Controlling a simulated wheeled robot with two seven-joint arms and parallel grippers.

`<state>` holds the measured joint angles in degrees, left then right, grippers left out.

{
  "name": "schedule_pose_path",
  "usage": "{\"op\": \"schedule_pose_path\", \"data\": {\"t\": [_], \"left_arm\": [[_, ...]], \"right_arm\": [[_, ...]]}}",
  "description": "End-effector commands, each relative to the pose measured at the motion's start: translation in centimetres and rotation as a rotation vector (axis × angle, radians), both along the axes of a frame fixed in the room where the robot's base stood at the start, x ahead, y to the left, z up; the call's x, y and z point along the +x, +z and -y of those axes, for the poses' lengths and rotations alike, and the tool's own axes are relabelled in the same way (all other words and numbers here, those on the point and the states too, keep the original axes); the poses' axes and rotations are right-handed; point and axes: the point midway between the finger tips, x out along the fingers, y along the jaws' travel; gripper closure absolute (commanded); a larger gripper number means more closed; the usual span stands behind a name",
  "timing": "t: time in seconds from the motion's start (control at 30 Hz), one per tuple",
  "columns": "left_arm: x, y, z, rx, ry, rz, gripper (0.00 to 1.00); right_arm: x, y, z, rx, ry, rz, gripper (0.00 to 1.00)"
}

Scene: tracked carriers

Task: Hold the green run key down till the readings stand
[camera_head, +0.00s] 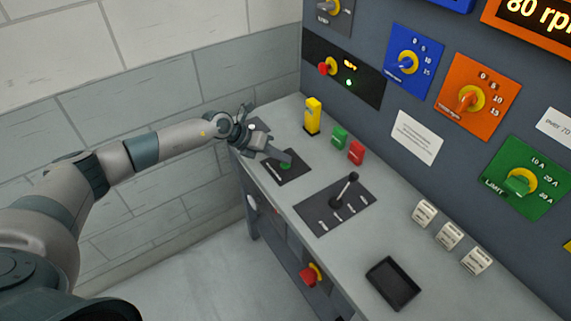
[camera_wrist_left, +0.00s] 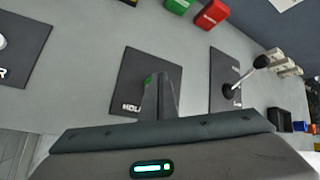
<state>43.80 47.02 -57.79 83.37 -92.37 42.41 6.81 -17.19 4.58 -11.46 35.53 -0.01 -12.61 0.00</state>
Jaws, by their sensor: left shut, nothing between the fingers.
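The green run key (camera_head: 285,166) sits on a small black plate (camera_head: 294,176) near the left end of the desk. My left gripper (camera_head: 288,158) is shut and empty, with its fingertips right at the key, partly covering it. In the left wrist view the shut fingers (camera_wrist_left: 160,92) point at the plate (camera_wrist_left: 133,70), and a small bit of green key (camera_wrist_left: 148,79) shows beside them. Whether the key is pressed down cannot be told. An orange display (camera_head: 535,12) at the top right reads 80 rpm. My right gripper is not in view.
A black lever (camera_head: 347,190) on its plate stands to the right of the key. Yellow (camera_head: 312,115), green (camera_head: 339,138) and red (camera_head: 356,152) blocks stand behind. White blocks (camera_head: 449,235) and a black tray (camera_head: 393,283) are further right. A red knob (camera_head: 311,275) is on the desk front.

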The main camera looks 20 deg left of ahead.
Motion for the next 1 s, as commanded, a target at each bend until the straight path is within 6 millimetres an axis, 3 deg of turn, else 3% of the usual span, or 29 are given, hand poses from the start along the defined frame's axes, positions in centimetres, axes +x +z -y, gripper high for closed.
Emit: {"op": "schedule_pose_path", "data": {"t": [1.0], "left_arm": [[-0.05,-0.99,0.02,0.000,0.000,-0.001,1.00]], "right_arm": [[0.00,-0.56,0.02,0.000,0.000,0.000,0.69]]}}
